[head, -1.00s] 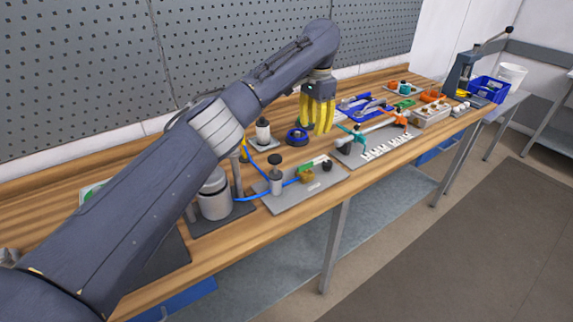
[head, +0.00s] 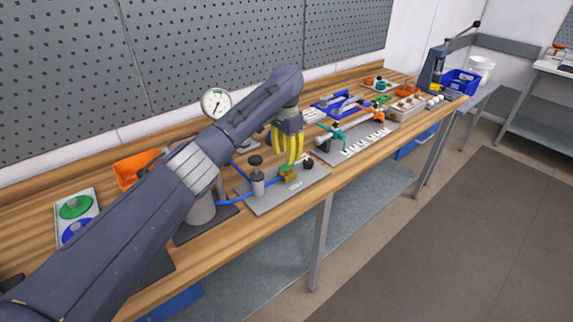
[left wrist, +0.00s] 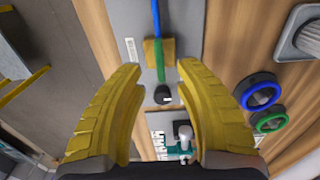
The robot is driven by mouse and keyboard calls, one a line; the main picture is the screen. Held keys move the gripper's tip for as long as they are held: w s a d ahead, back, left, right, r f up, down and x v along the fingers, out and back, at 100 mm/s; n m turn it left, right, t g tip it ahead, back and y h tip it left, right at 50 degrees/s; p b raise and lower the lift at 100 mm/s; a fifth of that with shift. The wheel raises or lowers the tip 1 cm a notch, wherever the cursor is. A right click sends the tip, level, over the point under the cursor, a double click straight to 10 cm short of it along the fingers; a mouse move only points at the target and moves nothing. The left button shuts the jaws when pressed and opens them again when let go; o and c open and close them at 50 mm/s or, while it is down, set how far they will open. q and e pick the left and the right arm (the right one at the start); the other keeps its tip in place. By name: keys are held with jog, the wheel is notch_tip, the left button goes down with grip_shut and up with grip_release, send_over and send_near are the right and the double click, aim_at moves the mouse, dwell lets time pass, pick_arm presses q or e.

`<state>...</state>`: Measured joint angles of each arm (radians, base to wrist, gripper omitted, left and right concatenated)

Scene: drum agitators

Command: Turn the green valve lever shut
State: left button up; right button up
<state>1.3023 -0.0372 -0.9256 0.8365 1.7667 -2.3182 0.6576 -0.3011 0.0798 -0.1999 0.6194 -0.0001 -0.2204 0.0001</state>
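The green valve lever (left wrist: 160,70) shows in the left wrist view as a narrow green bar over a brass valve block (left wrist: 152,52). It runs in line with the blue hose (left wrist: 156,15). In the head view the brass block (head: 288,174) sits on a grey plate (head: 285,196), and my fingers hide most of the lever. My left gripper (head: 287,162) is open and empty, pointing down just above the valve. In the left wrist view its yellow fingers stand apart on both sides of the lever, with no contact visible. My right gripper is not in view.
A black knob (left wrist: 162,95) stands just beyond the lever's end. A black-topped pump post (head: 256,175) stands left of the valve. Blue and green rings (left wrist: 261,91) lie beside the plate. A teal-handled clamp (head: 328,137) is to the right.

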aim_at(287, 166)
pick_arm(q)
jog(key=shift+f, duration=2.3)
jog(key=shift+o, duration=0.4)
grip_shut()
